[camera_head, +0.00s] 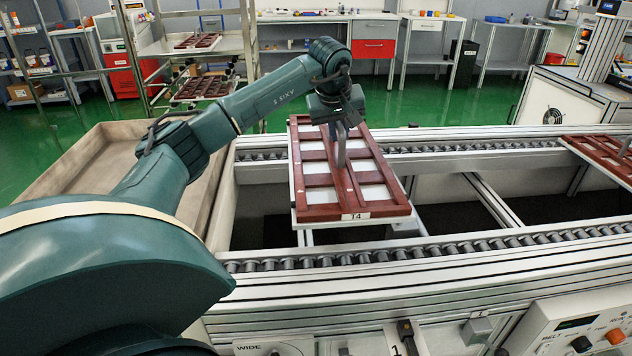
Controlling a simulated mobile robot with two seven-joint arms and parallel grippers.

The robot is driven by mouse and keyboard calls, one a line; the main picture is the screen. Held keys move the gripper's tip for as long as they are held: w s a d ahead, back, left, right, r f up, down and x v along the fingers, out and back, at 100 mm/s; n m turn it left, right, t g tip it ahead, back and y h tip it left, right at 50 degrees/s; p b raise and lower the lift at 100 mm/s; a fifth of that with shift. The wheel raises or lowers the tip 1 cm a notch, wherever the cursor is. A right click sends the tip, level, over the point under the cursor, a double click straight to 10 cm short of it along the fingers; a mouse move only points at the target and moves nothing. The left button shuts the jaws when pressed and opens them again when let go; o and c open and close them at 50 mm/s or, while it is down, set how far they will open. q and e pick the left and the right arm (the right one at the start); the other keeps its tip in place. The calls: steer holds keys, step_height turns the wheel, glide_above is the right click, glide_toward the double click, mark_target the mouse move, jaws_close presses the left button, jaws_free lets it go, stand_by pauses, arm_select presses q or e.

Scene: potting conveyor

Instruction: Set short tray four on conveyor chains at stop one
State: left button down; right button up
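Short tray four (355,214) is a dark red-brown gridded tray labelled T4 on its near edge. It is over the conveyor, left of centre, with pale surface showing through its openings. A grey upright grip (341,152) stands at its middle. My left gripper (337,122) points down onto that grip and appears closed around it; the fingertips are partly hidden. The tray's near edge appears short of the near roller chain (440,248), and its far part covers some of the far chain (460,148). I cannot tell whether it touches the chains. My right gripper is not in view.
Another red-brown tray (602,157) is at the conveyor's right end. A beige bin (88,150) is at the left. A rack (205,62) with trays stands behind my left arm. A control panel (578,330) is at the near right. The chains between the trays are clear.

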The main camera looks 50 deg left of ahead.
arm_select(q)
steer(key=shift+w+a, duration=0.1)
steer(key=shift+w, duration=0.15)
steer(key=shift+w+f, duration=0.1)
steer(key=shift+f, duration=0.2)
step_height(320, 180, down, 6)
steer(key=shift+r+b, duration=0.2)
steer(key=shift+b, duration=0.3)
step_height(320, 180, down, 4)
steer(key=shift+r, duration=0.25)
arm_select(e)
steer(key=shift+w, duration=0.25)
arm_select(q)
steer(key=c, duration=1.4)
jaws_free()
steer(key=shift+f, duration=0.1)
